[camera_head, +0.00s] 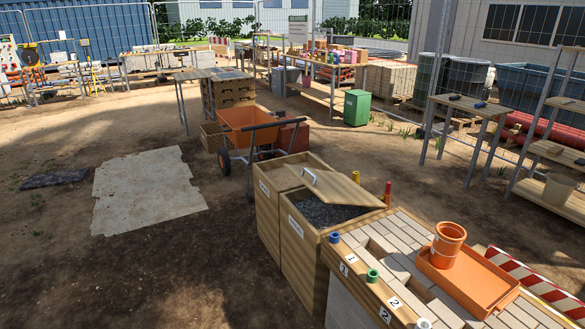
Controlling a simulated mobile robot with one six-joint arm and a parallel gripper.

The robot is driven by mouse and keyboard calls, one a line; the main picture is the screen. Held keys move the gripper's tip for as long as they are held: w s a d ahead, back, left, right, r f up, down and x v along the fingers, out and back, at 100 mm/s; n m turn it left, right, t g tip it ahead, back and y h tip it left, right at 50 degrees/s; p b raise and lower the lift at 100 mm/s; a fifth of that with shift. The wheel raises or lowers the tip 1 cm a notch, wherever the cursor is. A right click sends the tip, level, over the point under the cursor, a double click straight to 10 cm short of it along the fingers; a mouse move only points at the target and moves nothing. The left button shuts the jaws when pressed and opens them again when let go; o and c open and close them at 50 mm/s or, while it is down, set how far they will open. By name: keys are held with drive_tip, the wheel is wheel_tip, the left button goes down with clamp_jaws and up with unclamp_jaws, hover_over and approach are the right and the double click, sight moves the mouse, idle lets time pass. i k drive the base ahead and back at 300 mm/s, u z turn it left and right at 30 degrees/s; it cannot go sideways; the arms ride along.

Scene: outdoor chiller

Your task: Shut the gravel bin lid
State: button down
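The gravel bin (301,262) is a wooden box with a white label on its front, whose text is too small to read. Dark grey gravel (322,212) shows through its open top. Its wooden lid (342,190) is partly open and lies at a slant above the far part of the opening, with a pale handle (309,177) at its left end. Where the lid is hinged is not clear. My gripper is not in view.
A similar labelled wooden bin (267,214) stands directly behind. An orange wheelbarrow (247,125) stands beyond.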

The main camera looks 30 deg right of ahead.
sight(334, 188)
drive_tip(key=u, duration=0.05)
drive_tip(key=i, duration=1.5)
drive_tip(key=u, duration=0.5)
